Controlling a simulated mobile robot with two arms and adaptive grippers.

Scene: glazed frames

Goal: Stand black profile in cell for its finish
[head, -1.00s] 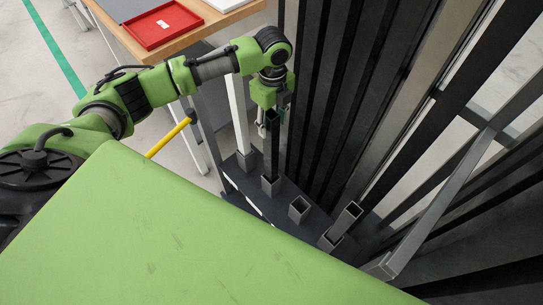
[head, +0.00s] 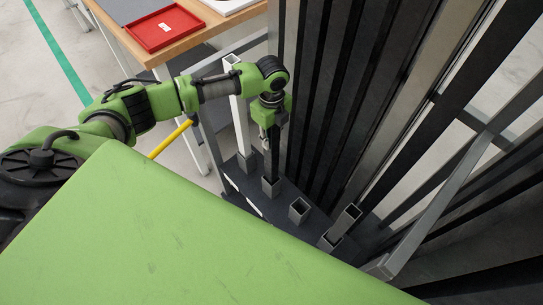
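The black profile (head: 271,163) stands upright with its lower end in a grey square cell (head: 271,187) on the dark base plate. My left gripper (head: 270,133) is at the upper part of the black profile, pointing down. It hides the profile's top end. Its fingers are small and partly hidden, so I cannot tell whether they grip the profile or are apart from it. A white profile (head: 238,105) stands in the cell to the left. The cell (head: 299,209) to the right is empty. My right gripper is not in view.
Tall black and grey profiles (head: 345,90) stand in a dense rack right behind the cells. A wooden-edged table (head: 205,35) with a red tray (head: 163,27) is at the upper left. A yellow bar (head: 170,139) lies left of the cells.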

